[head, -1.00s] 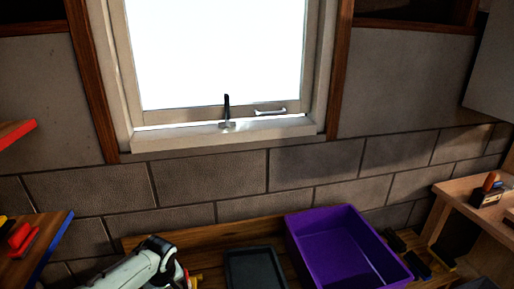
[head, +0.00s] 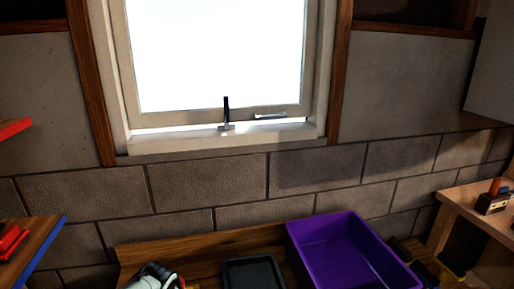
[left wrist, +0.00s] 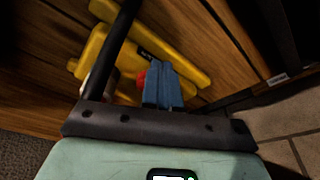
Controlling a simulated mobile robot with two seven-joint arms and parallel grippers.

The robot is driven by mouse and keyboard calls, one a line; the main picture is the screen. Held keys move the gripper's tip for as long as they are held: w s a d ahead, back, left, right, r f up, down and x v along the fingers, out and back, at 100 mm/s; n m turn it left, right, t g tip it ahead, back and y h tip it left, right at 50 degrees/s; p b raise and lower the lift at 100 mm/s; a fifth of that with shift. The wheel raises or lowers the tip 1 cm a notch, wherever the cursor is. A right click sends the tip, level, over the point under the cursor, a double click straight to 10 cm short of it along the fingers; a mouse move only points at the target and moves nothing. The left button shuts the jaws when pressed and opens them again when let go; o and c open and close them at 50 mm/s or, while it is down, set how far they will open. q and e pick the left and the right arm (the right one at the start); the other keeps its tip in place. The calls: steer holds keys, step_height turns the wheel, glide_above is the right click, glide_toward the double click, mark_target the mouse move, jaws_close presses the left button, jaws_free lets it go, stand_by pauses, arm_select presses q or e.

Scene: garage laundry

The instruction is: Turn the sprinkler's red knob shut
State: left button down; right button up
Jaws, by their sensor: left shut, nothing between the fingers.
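The yellow sprinkler (left wrist: 178,60) lies on a wooden surface in the left wrist view. A small part of its red knob (left wrist: 141,79) shows just left of my fingers, which hide the rest. My left gripper (left wrist: 160,84) has its blue-grey fingers shut with nothing between them, over the sprinkler beside the knob. I cannot tell whether they touch the knob. In the head view only part of my left arm shows at the bottom edge, and the sprinkler is out of sight. My right gripper is in neither view.
A dark tray (head: 252,257) and a purple bin (head: 318,229) stand on the wooden bench (head: 215,243) below the window. A shelf (head: 35,241) with red items juts in at left. A wooden shelf (head: 462,196) stands at right. A dark bar crosses the sprinkler in the wrist view.

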arm_select(q)
steer(key=shift+w+a+p, duration=0.25)
steer(key=shift+w+p, duration=0.15)
steer(key=shift+w, duration=0.15)
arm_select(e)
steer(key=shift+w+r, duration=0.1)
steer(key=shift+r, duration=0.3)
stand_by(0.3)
arm_select(q)
steer(key=shift+w+d, duration=0.35)
steer(key=shift+d, duration=0.1)
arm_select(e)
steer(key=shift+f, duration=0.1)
arm_select(q)
steer(key=shift+s, duration=0.1)
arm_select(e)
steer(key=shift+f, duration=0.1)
arm_select(q)
steer(key=shift+s+d+b, duration=0.15)
steer(key=shift+d+b, duration=0.1)
steer(key=shift+b, duration=0.15)
steer(key=shift+r, duration=0.1)
step_height(320, 180, up, 6)
steer(key=p, duration=0.4)
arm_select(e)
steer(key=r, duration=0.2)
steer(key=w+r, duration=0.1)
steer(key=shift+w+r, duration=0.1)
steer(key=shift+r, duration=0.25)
